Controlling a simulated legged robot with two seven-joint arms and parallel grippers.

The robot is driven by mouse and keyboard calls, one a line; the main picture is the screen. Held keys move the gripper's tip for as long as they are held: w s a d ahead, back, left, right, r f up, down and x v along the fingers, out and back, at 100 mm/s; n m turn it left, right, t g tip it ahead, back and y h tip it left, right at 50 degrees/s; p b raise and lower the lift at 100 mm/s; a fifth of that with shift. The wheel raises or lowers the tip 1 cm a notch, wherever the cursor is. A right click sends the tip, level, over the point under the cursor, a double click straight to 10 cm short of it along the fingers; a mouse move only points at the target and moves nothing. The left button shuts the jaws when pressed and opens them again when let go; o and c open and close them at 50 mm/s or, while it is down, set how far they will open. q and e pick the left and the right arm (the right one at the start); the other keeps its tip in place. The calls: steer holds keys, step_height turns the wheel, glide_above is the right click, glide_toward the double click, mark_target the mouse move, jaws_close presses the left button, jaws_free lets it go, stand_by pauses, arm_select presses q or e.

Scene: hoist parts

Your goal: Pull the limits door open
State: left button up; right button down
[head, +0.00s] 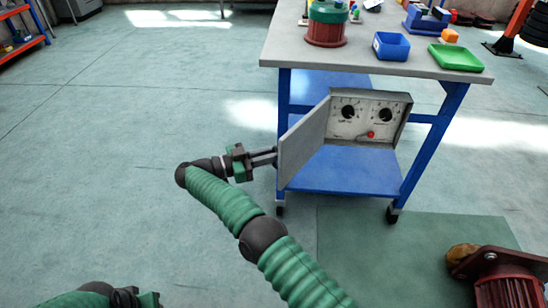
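The limits door (304,144) is a flat grey panel on the left side of a grey control box (368,117) under the workbench. It stands swung open to the left, and the box's front with its two black dials and a red button shows. My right gripper (271,157) is at the door's outer left side, its fingers pointing right at the panel. The fingertips go behind the door's edge, so a handle or a grip on it is hidden. My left gripper (138,298) is partly cut off at the bottom left, away from the door.
The workbench (370,63) has blue legs and a blue lower shelf (345,172). A red-green drum (326,24), a blue bin (391,46) and a green tray (457,57) stand on top. A red motor-like part (505,281) is at lower right. The floor left is clear.

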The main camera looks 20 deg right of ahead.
steer(key=shift+f, duration=0.1)
stand_by(0.3)
steer(key=c, duration=1.5)
jaws_free()
steer(key=shift+w, duration=0.1)
